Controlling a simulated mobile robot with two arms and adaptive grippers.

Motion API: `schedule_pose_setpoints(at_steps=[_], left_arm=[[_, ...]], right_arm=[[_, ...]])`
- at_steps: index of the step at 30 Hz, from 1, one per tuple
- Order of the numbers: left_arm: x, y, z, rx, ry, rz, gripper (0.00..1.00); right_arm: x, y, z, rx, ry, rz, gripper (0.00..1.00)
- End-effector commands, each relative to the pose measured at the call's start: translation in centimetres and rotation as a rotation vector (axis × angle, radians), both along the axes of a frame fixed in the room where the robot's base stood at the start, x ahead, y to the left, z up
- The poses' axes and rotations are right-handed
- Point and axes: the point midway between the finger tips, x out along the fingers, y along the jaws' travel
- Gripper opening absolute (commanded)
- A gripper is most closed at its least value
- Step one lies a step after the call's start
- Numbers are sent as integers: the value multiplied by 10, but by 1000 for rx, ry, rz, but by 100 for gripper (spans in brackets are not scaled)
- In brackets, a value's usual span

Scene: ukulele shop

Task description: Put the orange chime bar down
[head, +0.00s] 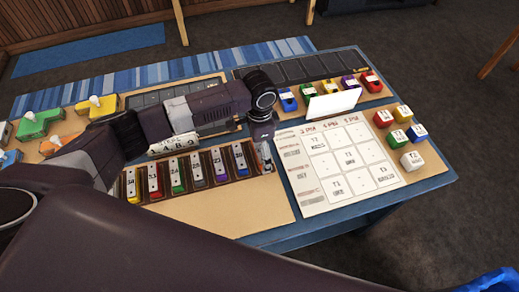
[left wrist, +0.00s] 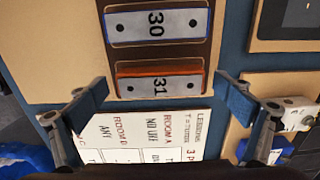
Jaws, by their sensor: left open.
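The orange chime bar (left wrist: 160,87), marked 31, lies in the end place of a dark rack in the left wrist view. The blue chime bar (left wrist: 156,24), marked 30, lies beside it, with a gap between. My left gripper (left wrist: 160,103) is open, its two fingers apart on either side of the orange bar's ends and not touching them. In the head view my left gripper (head: 265,158) is at the right end of the row of chime bars and hides most of the orange bar's place.
A white lesson chart (head: 340,165) lies right of the rack. Colored blocks (head: 403,113) stand beyond it, and a white card (head: 332,104) stands upright behind it. More small blocks line the back tray. Green, yellow and orange pieces (head: 97,106) stand at the left.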

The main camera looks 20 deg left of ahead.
Motion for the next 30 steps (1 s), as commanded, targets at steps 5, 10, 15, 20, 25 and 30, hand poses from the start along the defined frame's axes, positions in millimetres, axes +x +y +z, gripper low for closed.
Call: schedule_pose_setpoints(at_steps=[5, 10, 15, 20, 25, 30], left_arm=[[2, 0, 16, -1, -3, 0, 95], [2, -1, 50, -3, -7, 0, 95], [2, -1, 86, -2, -4, -1, 95], [1, -1, 110, -2, -2, 0, 95], [1, -1, 122, -1, -2, 0, 95], [0, 0, 123, 0, 0, 0, 95]], right_arm=[[0, 2, -2, 2, 0, 0, 39], [0, 2, -7, 3, 1, 0, 39], [0, 2, -11, 3, 1, 0, 39], [0, 2, -14, 2, 0, 0, 39], [0, 2, -14, 2, 0, -1, 39], [0, 2, -14, 2, 0, -1, 39]])
